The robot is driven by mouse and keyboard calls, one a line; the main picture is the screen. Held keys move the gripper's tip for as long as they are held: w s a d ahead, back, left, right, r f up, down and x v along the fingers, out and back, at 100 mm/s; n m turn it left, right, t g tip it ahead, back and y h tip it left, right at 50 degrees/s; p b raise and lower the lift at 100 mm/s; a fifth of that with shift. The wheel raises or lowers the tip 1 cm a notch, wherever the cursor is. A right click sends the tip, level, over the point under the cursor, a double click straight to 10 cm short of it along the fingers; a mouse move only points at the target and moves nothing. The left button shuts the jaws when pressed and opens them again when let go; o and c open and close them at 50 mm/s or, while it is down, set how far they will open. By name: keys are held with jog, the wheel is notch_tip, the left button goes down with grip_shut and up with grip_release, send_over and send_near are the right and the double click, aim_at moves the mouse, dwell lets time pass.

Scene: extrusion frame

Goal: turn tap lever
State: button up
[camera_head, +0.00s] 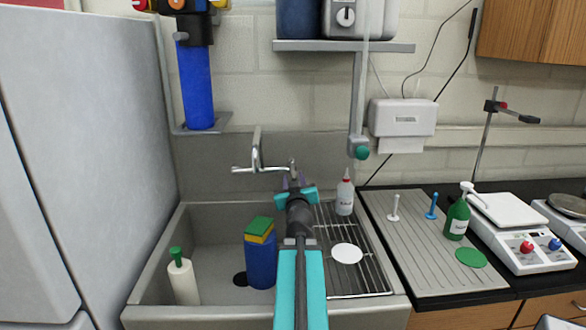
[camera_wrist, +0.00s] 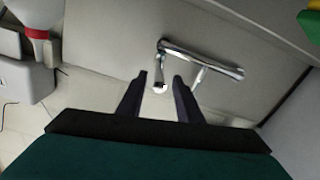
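The chrome tap (camera_head: 258,160) is on the grey back wall panel above the sink, with a raised spout and a horizontal bar. A short upright piece at the bar's right end, which looks like the lever (camera_head: 292,166), is partly hidden by my gripper (camera_head: 294,186). In the wrist view the tap (camera_wrist: 205,58) lies just beyond my gripper (camera_wrist: 160,82). The fingers are apart, and the bright tip of the lever (camera_wrist: 160,86) shows in the gap between them. I cannot tell whether either finger touches it.
Below are a sink (camera_head: 215,225), a blue container (camera_head: 260,262) with a sponge (camera_head: 259,226), and a white bottle (camera_head: 183,278). A red-tipped bottle (camera_head: 345,194) stands right of my gripper on a wire rack (camera_head: 350,283). A green-tipped pipe (camera_head: 361,152) hangs above right.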

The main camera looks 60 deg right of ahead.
aim_at(293, 168)
jog(key=shift+p+x, duration=0.65)
jog(key=shift+x, duration=2.95)
grip_shut()
